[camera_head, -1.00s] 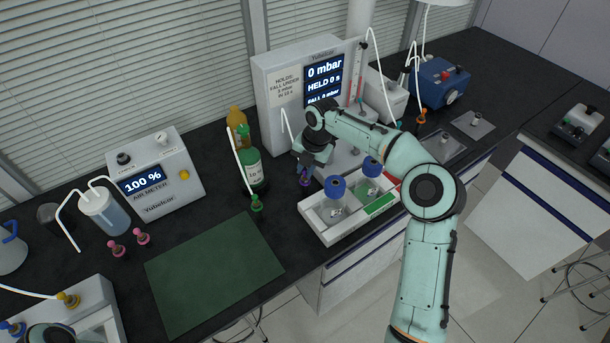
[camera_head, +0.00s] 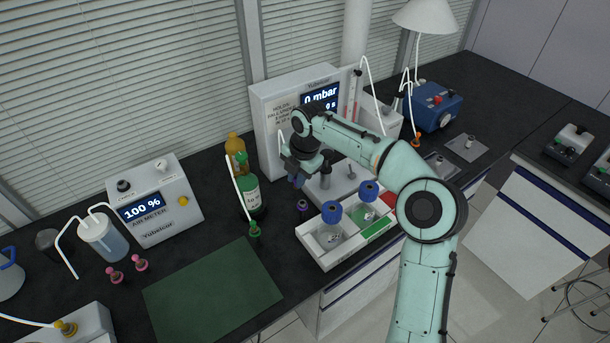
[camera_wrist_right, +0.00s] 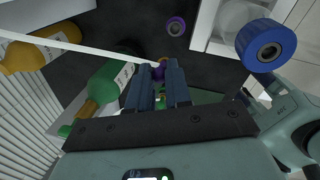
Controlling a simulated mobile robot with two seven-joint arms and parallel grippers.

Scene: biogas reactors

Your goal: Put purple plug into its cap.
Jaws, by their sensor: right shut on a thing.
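The purple cap (camera_head: 303,205) stands on the dark bench, left of the white tray. In the right wrist view it shows as a purple ring (camera_wrist_right: 176,26) with a dark opening. My right gripper (camera_head: 297,182) is above and slightly left of the cap, apart from it. It is shut on the purple plug (camera_wrist_right: 158,73), which shows between the fingertips in the wrist view, partly hidden by them. A white tube (camera_wrist_right: 85,49) runs to the fingertips. My left gripper is not in view.
The white tray (camera_head: 310,246) with blue-topped items is close on the right. The pressure device (camera_head: 272,95) stands behind. A green bottle (camera_head: 248,190) and green plug (camera_head: 255,230) are on the left. The green mat (camera_head: 213,290) is clear.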

